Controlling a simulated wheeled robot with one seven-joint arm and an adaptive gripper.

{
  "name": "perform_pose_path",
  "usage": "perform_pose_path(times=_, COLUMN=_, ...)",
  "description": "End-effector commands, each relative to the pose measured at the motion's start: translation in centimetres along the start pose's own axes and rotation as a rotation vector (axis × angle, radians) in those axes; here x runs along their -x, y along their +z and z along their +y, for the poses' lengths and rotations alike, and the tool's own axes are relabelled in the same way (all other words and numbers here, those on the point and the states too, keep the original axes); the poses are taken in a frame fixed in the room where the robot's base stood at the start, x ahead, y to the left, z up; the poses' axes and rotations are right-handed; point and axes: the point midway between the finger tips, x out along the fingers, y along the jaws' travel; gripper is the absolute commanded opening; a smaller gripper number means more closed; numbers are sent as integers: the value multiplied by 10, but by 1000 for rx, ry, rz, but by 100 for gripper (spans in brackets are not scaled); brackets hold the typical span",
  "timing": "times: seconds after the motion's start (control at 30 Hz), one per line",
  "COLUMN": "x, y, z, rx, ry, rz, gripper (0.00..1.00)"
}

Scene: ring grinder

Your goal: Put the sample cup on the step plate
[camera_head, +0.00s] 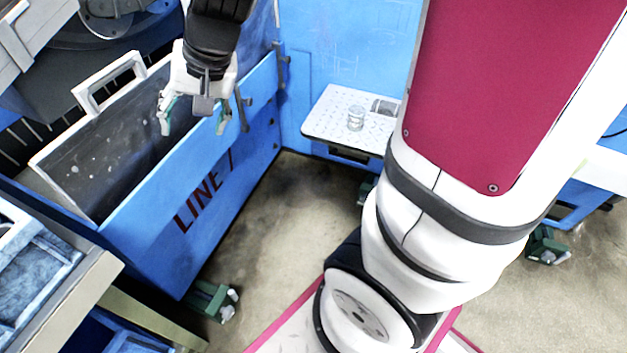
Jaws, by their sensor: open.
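The sample cup (356,118) looks like a small clear cylinder. It stands upright on the white dotted step plate (330,118), which juts from the blue machine. My gripper (194,122) is in the upper left of the head view, fingers pointing down and spread apart, with nothing between them. It hangs over the blue bin marked LINE 1, well to the left of the cup and apart from it. My arm hides the right end of the plate.
A second small grey cylinder (384,106) lies at the plate's back right. A grey-blue tray (35,255) is at lower left. Floor (290,200) between bin and plate is clear.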

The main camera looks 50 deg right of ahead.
Motion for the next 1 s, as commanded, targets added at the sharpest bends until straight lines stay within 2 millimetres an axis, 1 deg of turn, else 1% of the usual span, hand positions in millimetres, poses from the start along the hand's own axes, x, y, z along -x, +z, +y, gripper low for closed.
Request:
perform_pose_path(times=0.03, x=20, y=20, z=-3, rx=62, ry=-10, rz=-29, gripper=62)
perform_pose_path(times=0.1, x=43, y=49, z=-1, rx=148, ry=-4, rz=-79, gripper=62)
perform_pose_path(times=0.17, x=61, y=73, z=6, rx=218, ry=10, rz=-117, gripper=62)
perform_pose_path(times=0.2, x=73, y=90, z=11, rx=265, ry=25, rz=-143, gripper=62)
perform_pose_path(times=0.27, x=90, y=113, z=23, rx=330, ry=53, rz=-176, gripper=62)
perform_pose_path(times=0.3, x=101, y=128, z=32, rx=372, ry=77, rz=-197, gripper=62)
perform_pose_path(times=0.37, x=116, y=148, z=47, rx=428, ry=116, rz=-223, gripper=62)
perform_pose_path(times=0.4, x=124, y=160, z=58, rx=460, ry=145, rz=-241, gripper=62)
perform_pose_path(times=0.5, x=142, y=184, z=82, rx=522, ry=214, rz=-271, gripper=62)
perform_pose_path(times=0.6, x=154, y=199, z=101, rx=558, ry=270, rz=-291, gripper=62)
perform_pose_path(times=0.7, x=161, y=207, z=112, rx=575, ry=303, rz=-304, gripper=62)
perform_pose_path(times=0.8, x=163, y=210, z=116, rx=581, ry=316, rz=-308, gripper=62)
perform_pose_path(times=1.0, x=163, y=210, z=116, rx=580, ry=315, rz=-309, gripper=62)
